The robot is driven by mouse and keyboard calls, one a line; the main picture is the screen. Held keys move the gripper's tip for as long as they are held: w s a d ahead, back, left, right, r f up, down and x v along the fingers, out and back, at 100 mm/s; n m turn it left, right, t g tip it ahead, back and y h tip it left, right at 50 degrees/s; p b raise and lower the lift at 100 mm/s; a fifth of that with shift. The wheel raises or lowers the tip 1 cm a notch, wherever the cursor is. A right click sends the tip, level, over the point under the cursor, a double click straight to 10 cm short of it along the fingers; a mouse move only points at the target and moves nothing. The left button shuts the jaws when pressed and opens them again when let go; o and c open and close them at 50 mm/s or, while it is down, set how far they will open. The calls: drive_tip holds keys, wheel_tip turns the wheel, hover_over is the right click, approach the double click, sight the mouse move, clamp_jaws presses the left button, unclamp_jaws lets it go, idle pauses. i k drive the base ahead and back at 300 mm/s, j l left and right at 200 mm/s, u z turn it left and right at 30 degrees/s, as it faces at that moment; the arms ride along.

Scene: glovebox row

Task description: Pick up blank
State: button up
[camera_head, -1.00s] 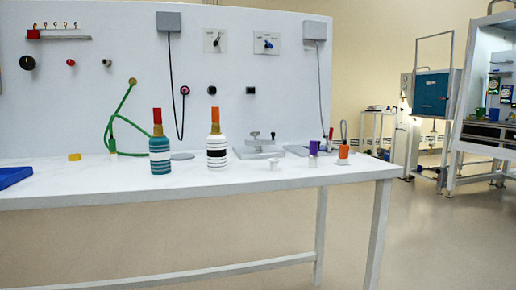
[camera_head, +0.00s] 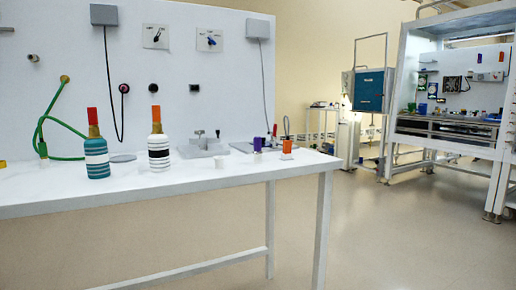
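No thing in view can be told for certain as the blank. A small white cylinder (camera_head: 219,169) stands near the front edge of the white table (camera_head: 230,176); another small pale piece beside it is too small to make out. A purple piece (camera_head: 258,144) and an orange piece (camera_head: 287,146) stand near the table's right end. A teal striped bottle (camera_head: 96,157) and a white striped bottle (camera_head: 158,152), both with red or orange tops, stand upright on the table. My gripper is not in view.
A grey fixture (camera_head: 203,147) sits at the back of the table, and a green hose (camera_head: 62,122) hangs from the wall panel (camera_head: 180,65). Open floor (camera_head: 400,235) lies right of the table. A blue cabinet (camera_head: 368,90) and a large lit enclosure (camera_head: 445,135) stand beyond.

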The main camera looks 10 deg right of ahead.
sight(257, 141)
drive_tip(key=i+j, duration=0.15)
drive_tip(key=i, duration=0.25)
drive_tip(key=i+j+z, duration=0.2)
drive_tip(key=i, duration=0.25)
drive_tip(key=i+j+z, duration=0.2)
drive_tip(key=i, duration=0.25)
